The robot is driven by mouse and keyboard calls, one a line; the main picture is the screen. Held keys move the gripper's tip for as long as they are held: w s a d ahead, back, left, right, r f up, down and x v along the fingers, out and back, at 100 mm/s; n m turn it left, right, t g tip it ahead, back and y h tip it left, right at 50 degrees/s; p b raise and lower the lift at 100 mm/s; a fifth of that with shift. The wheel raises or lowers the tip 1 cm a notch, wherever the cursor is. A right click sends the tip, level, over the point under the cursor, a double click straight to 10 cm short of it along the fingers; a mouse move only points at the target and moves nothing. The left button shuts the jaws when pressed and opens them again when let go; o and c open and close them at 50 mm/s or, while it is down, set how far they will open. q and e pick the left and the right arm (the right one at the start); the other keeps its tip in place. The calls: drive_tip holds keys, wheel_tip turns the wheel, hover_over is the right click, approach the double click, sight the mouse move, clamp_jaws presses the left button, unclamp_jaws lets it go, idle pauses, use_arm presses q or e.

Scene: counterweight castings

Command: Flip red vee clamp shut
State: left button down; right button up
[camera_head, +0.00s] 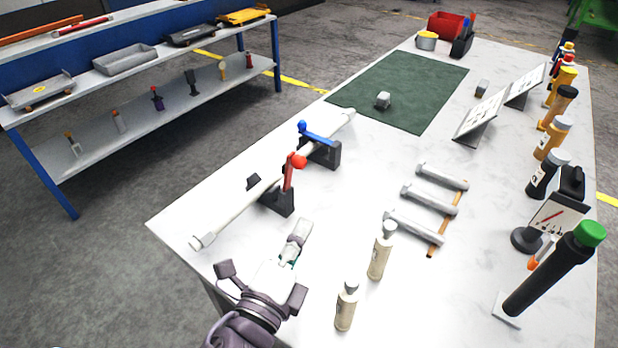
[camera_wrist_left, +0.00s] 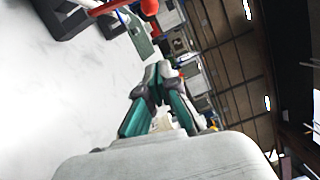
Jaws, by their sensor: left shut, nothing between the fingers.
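The red vee clamp (camera_head: 289,176) has its red arm standing upright, with a round red knob on top, on a dark vee block (camera_head: 277,200). A long pale bar (camera_head: 225,215) lies in this block and in the vee block of the blue clamp (camera_head: 318,134), whose arm lies across the bar. My left gripper (camera_head: 299,232) is in front of the red clamp, apart from it, with its fingers together and empty. In the left wrist view the shut fingertips (camera_wrist_left: 160,72) show, with the red knob (camera_wrist_left: 149,7) near the top edge. My right gripper is not in view.
Two cream bottles (camera_head: 380,252) stand right of my left gripper. Short grey bars (camera_head: 428,200) lie on an orange strip. A green mat (camera_head: 405,90) covers the far table. Bottles and stands line the right edge. A blue shelf (camera_head: 140,100) stands left, across the floor.

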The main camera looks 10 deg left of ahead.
use_arm(q)
drive_tip(key=w+a+r+p, duration=0.1)
drive_tip(key=w+a+p, duration=0.1)
drive_tip(key=w, duration=0.9)
drive_tip(key=shift+w+p, duration=0.15)
drive_tip(key=shift+p, duration=0.65)
drive_tip(key=shift+r, duration=0.1)
